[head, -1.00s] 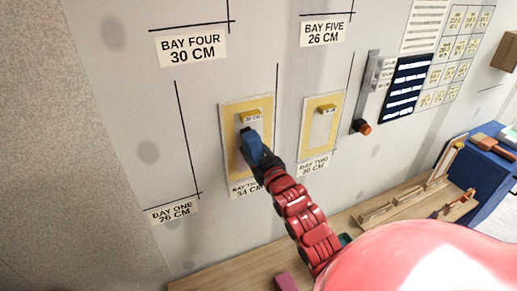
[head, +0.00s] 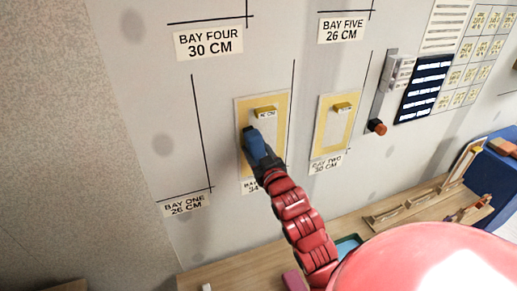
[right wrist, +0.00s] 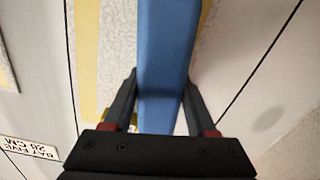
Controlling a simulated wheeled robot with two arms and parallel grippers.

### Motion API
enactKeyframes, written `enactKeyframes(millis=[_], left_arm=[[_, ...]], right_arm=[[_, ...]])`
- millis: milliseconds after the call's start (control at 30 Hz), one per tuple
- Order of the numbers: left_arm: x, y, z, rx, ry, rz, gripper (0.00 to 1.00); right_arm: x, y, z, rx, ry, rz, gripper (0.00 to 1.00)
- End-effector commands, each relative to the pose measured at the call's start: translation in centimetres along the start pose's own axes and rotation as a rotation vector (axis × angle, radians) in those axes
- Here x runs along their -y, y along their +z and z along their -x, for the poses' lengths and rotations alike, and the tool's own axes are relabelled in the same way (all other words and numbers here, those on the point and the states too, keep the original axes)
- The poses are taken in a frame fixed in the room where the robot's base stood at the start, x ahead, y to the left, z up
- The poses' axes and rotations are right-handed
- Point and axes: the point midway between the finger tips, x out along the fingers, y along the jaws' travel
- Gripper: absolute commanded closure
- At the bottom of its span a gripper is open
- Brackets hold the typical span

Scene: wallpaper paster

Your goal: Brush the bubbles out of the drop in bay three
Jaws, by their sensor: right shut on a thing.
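The drop above the partly hidden 34 CM label is a pale sheet with a yellow border (head: 281,140) on the wall, with a small yellow block (head: 265,112) near its top. My right gripper (head: 270,168) is shut on a blue brush (head: 254,146), which lies over the drop's left side; whether it touches cannot be told. In the right wrist view the blue brush (right wrist: 163,60) sits between the two fingers of the gripper (right wrist: 160,105), with the yellow border (right wrist: 88,45) beside it. No bubbles can be made out. My left gripper is not in view.
A second bordered drop (head: 318,128) hangs to the right at bay two. A post with an orange-red knob (head: 377,127) stands beyond it.

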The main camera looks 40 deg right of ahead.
Motion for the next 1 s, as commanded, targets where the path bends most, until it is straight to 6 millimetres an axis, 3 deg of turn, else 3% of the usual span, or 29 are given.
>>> enactKeyframes(millis=[267,700,1000], left_arm=[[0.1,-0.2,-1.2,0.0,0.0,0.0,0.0],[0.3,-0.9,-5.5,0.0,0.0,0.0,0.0],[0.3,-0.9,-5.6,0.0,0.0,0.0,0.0]], right_arm=[[0.0,-0.2,2.5,0.001,0.0,0.0,1.0],[-0.1,-0.4,6.5,0.002,0.001,0.0,1.0],[0.0,-0.1,7.0,-0.003,0.0,0.001,1.0]])
